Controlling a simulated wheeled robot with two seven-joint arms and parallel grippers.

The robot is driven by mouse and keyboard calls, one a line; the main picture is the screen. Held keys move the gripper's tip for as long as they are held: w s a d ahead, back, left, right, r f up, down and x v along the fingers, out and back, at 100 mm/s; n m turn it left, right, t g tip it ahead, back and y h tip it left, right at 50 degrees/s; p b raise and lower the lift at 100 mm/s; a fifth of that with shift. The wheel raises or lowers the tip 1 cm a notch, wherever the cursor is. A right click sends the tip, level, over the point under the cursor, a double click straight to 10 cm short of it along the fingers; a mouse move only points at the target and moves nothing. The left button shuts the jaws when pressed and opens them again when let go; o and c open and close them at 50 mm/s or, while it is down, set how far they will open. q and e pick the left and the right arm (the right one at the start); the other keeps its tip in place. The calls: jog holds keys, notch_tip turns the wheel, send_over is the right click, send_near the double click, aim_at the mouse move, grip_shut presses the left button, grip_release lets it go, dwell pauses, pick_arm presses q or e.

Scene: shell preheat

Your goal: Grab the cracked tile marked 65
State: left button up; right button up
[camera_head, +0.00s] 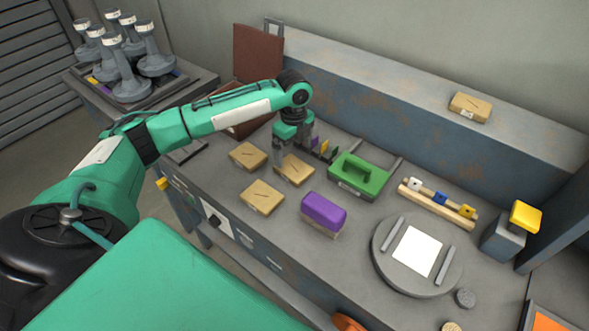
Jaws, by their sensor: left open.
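Several tan tiles with a dark crack line and a small label are in view; the numbers are too small to read, so I cannot tell which is 65. Three lie on the grey bench: a left tile (247,156), a middle tile (298,171) and a front tile (262,197). Another tile (470,106) lies on the raised back ledge. My right gripper is not in view.
Right of the tiles are a purple block (323,211), a green handled block (358,177), a rack with coloured pieces (437,204) and a round plate with a white square (418,251). A yellow-topped grey block (503,236) stands at right. Grey stands (131,85) fill the left table.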

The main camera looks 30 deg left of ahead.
aim_at(294, 167)
pick_arm(q)
jog(key=shift+s+d+f+p, duration=0.1)
jog(key=shift+f+p, duration=0.15)
jog(key=shift+f, duration=1.35)
jog(key=shift+s+d+f+p, duration=0.1)
jog(key=shift+f+p, duration=0.1)
jog(key=shift+f, duration=1.35)
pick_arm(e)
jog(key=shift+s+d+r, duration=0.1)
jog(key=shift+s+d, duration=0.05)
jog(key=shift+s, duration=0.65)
pick_arm(q)
jog(key=shift+c, duration=0.3)
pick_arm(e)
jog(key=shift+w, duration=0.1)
pick_arm(q)
jog(key=c, duration=1.1)
jog(key=shift+c, duration=0.4)
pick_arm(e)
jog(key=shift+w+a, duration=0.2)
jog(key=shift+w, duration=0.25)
pick_arm(q)
jog(key=shift+r, duration=0.15)
